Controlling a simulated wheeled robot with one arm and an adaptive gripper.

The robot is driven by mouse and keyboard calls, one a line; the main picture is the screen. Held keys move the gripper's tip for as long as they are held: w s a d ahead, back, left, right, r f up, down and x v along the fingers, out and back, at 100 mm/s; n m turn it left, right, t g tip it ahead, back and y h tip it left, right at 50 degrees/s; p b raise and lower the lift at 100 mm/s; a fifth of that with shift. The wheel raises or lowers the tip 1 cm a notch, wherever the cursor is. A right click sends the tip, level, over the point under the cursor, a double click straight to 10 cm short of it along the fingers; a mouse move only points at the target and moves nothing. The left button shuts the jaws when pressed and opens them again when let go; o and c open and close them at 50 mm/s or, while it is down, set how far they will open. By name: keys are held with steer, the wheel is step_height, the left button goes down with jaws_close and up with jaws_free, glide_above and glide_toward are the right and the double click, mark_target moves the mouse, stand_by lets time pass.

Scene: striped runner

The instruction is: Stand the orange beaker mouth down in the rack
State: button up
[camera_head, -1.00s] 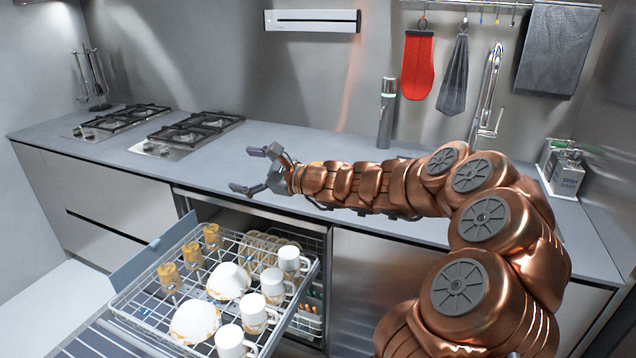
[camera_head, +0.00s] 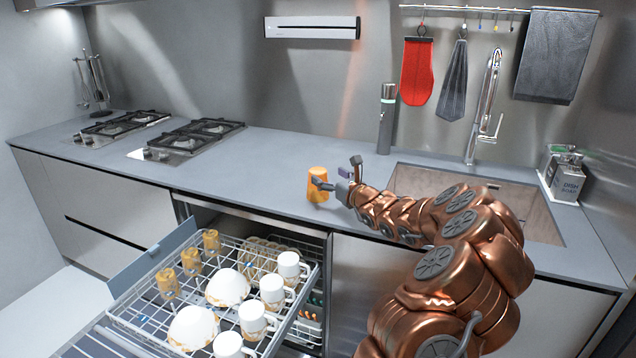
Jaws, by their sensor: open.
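The orange beaker (camera_head: 317,190) stands on the grey countertop near its front edge, left of my arm. It is too small to tell which end its mouth is. My gripper (camera_head: 339,172) is open just right of the beaker. One finger reaches across to the beaker's right side and overlaps it in the picture; I cannot tell whether they touch. The other finger points up, apart from it. The wire rack (camera_head: 142,322) is pulled out of the dishwasher below the counter, lower left.
The rack holds amber glasses (camera_head: 190,260) on its left, white bowls (camera_head: 228,288) in the middle and white mugs (camera_head: 272,291) on its right. A sink (camera_head: 540,217) and tall grey bottle (camera_head: 387,120) lie right. The counter between hob (camera_head: 180,140) and beaker is clear.

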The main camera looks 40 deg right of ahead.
mark_target(323, 174)
steer(key=shift+w+a+f+p, duration=0.15)
steer(key=shift+w+p, duration=0.35)
steer(key=shift+w, duration=1.65)
steer(key=shift+c, duration=0.3)
steer(key=c, duration=1.2)
